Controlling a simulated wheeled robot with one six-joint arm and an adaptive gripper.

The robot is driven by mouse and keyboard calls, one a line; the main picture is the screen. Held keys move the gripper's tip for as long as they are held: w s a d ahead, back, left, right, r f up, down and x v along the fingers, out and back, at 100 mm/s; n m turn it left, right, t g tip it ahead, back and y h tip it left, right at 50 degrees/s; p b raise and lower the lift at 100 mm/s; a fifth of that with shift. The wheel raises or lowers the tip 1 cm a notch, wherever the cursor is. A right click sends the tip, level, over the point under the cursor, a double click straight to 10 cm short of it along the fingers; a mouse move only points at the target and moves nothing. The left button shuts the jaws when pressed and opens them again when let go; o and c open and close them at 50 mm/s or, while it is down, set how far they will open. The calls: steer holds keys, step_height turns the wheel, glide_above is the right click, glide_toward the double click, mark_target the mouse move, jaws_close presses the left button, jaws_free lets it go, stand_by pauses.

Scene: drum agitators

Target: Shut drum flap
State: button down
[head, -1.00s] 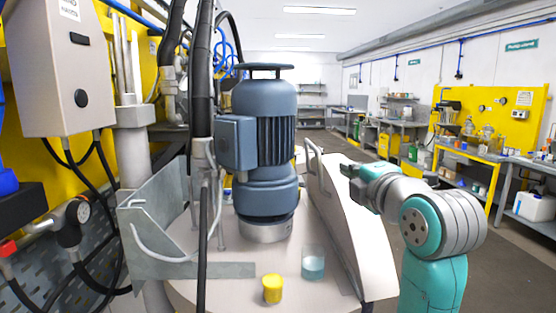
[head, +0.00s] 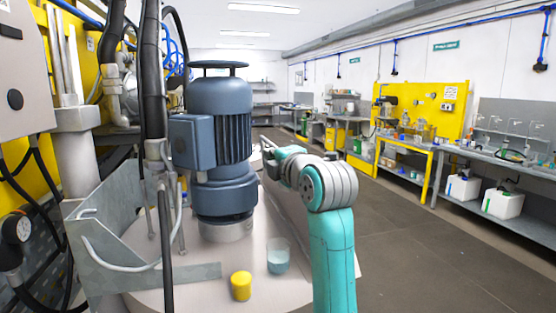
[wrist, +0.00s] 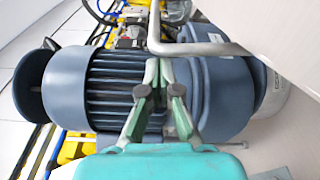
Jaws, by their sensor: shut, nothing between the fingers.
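The drum flap (wrist: 275,30) is a pale curved panel, filling the upper right of the wrist view. Its bent grey bar handle (wrist: 195,48) crosses just beyond my fingertips; I cannot tell whether they touch. My gripper (wrist: 159,72) is shut and empty, with the blue-grey motor (wrist: 110,90) behind it. In the head view my gripper (head: 268,147) is right of the motor (head: 222,140), above the drum's far right side. My arm hides much of the flap there, so its angle is unclear. The pale drum top (head: 205,285) lies below the motor.
A yellow pot (head: 241,286) and a clear beaker (head: 278,258) with bluish liquid stand on the drum's front. A metal bracket (head: 120,225) and dark hoses (head: 153,90) are at left. Open floor (head: 430,245) lies right, before the benches.

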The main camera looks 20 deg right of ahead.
steer(key=shift+w, duration=0.4)
steer(key=shift+d, duration=0.1)
steer(key=d+m, duration=0.1)
steer(key=d, duration=0.2)
steer(key=d+m, duration=0.2)
steer(key=d, duration=0.2)
steer(key=d+m, duration=0.2)
steer(key=d, duration=0.1)
steer(key=shift+d+r+t, duration=0.25)
steer(key=shift+d+t, duration=0.05)
steer(key=shift+d, duration=0.05)
steer(key=d+f+m+t+h, duration=0.1)
steer(key=d+f+m, duration=0.35)
steer(key=d, duration=0.25)
steer(key=d+f+m, duration=0.4)
steer(key=d+m, duration=0.1)
steer(key=d, duration=0.2)
steer(key=d+f+m, duration=0.2)
steer(key=f+m, duration=0.1)
steer(key=f, duration=0.3)
steer(key=d+f+m+h, duration=0.1)
steer(key=d+f+m, duration=0.2)
steer(key=f, duration=0.3)
steer(key=shift+d+f+m, duration=0.15)
steer(key=shift+f+m, duration=0.05)
steer(key=shift+m, duration=0.25)
